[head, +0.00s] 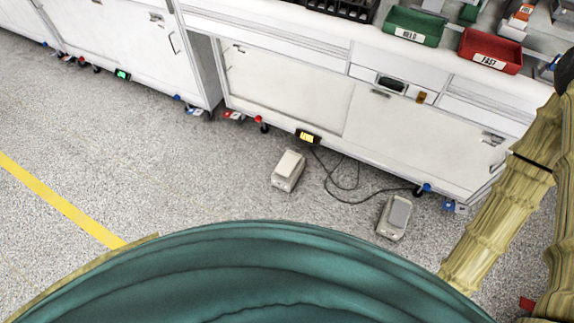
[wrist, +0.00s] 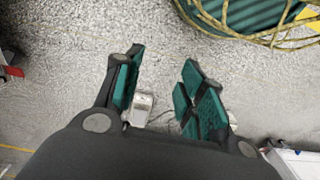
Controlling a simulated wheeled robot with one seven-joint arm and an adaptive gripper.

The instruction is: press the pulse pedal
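Two pale foot pedals rest on the speckled floor in front of the white bench in the head view. The left pedal (head: 289,169) has a plain cream top; the right pedal (head: 396,217) has a grey pad. No readable label shows which is the pulse pedal. In the wrist view my gripper (wrist: 160,75) is open and empty, its green-padded fingers apart above the floor. One pedal (wrist: 141,106) shows beyond and between the fingers, partly beside the left finger. The right finger hides part of the floor. My gripper is outside the head view.
A black cable (head: 345,180) loops on the floor between the pedals. A small amber display (head: 308,137) sits at the bench's lower edge. A green bin (head: 413,27) and red bin (head: 490,51) stand on the bench. The floor left of the pedals is clear.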

